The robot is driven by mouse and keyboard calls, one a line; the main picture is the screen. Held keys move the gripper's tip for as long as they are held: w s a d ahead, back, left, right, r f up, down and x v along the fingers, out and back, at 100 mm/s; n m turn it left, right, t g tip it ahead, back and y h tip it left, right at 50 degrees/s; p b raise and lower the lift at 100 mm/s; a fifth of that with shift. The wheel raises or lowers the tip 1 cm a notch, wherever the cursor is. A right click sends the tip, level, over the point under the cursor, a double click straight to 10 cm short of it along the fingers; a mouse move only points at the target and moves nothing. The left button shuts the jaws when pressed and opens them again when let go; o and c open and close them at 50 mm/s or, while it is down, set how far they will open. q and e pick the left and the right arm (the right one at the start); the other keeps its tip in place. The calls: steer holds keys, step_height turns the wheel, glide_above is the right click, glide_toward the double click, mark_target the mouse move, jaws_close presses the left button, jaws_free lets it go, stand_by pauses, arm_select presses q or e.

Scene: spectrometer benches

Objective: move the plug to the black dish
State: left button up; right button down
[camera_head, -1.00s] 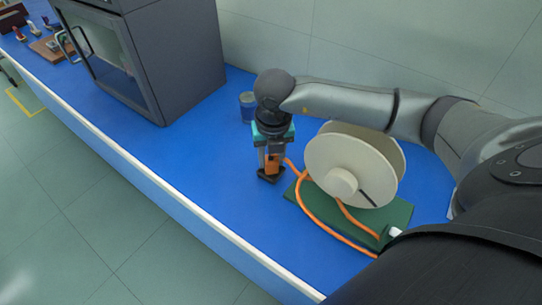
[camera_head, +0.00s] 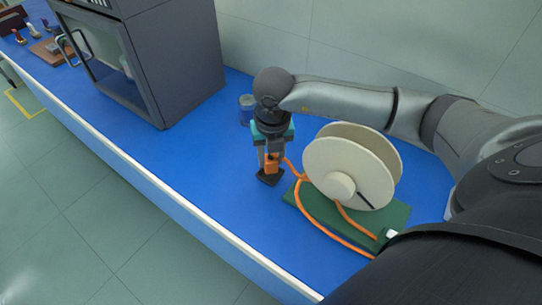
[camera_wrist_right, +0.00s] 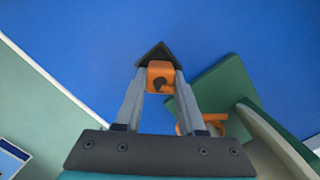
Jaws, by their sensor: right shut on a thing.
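The orange plug (camera_head: 272,162) is held between the fingertips of my right gripper (camera_head: 270,158), which points down at the bench. The plug also shows between the fingers in the right wrist view (camera_wrist_right: 160,76). I cannot tell whether plug and dish touch. An orange cable (camera_head: 313,216) runs from the plug to the reel. My left gripper is not in view.
A cream cable reel (camera_head: 335,165) stands on a green board (camera_head: 398,214) right of the gripper. A dark cabinet (camera_head: 175,65) stands at the back left. The bench's front edge is to the lower left, with open blue surface before it.

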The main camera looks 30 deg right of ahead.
steer(key=shift+w, duration=0.15)
steer(key=shift+f+b, duration=0.8)
steer(key=shift+f, duration=0.1)
stand_by(0.4)
steer(key=shift+r, duration=0.25)
steer(key=shift+r+p, duration=0.6)
steer(key=shift+p, duration=0.05)
stand_by(0.5)
steer(key=shift+f+b, duration=0.8)
steer(key=shift+f, duration=0.05)
steer(key=c, duration=0.8)
jaws_free()
steer(key=shift+r, duration=0.1)
